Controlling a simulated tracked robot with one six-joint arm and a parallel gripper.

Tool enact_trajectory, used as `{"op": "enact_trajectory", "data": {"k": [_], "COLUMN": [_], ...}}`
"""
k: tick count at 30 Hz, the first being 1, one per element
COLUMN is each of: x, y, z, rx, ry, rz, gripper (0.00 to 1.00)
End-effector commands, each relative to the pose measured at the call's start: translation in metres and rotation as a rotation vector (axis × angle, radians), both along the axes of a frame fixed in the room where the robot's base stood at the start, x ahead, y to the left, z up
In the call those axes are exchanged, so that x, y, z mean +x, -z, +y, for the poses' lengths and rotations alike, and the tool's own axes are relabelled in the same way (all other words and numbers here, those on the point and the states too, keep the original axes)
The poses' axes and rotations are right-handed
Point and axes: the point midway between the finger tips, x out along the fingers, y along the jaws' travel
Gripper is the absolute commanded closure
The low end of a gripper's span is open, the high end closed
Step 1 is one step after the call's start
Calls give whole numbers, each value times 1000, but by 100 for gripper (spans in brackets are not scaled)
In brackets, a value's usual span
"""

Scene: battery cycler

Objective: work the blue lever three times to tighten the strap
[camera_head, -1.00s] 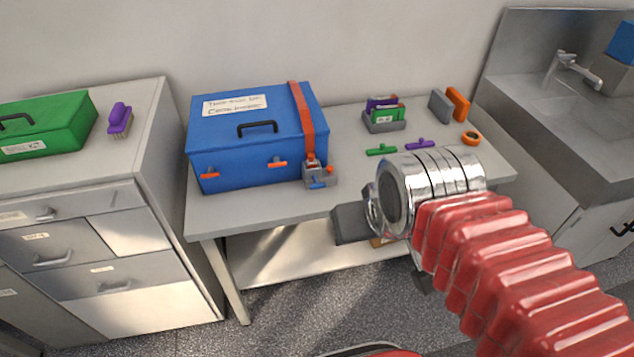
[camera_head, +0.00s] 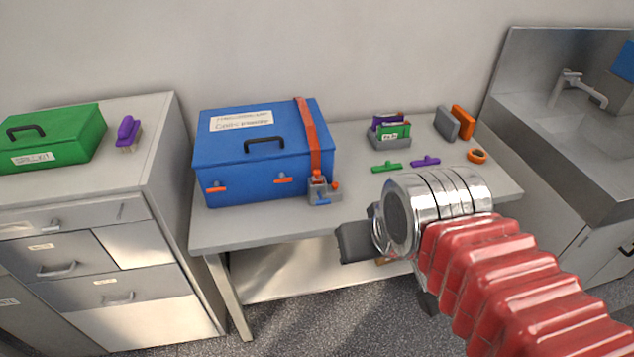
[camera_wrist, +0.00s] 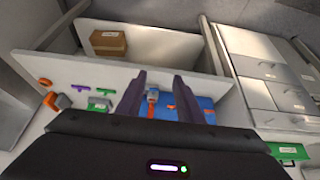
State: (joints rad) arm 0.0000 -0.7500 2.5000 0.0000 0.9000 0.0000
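The blue lever (camera_head: 323,201) is small and sits low on the grey ratchet buckle (camera_head: 318,187), at the front right of the blue box (camera_head: 230,168). An orange-red strap (camera_head: 308,130) runs over the box lid and down its front to the buckle. My gripper (camera_wrist: 159,76) is open and empty, its two dark fingers apart in the wrist view.
The box stands on a grey table (camera_head: 270,230) with a lower shelf. To its right lie a card holder (camera_head: 388,138), green (camera_head: 386,167) and purple (camera_head: 425,161) pieces, and an orange ring (camera_head: 477,156). A drawer cabinet (camera_head: 120,215) stands left, a sink (camera_head: 590,120) right.

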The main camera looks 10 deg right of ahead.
Motion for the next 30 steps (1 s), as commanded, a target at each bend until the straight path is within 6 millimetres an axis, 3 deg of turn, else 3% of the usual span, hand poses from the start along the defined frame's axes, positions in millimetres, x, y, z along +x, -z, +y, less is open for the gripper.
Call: {"op": "enact_trajectory", "data": {"k": [14,30], "x": [0,0], "y": [0,0], "z": [0,0], "rx": [0,0], "ry": [0,0], "rz": [0,0], "gripper": [100,100]}}
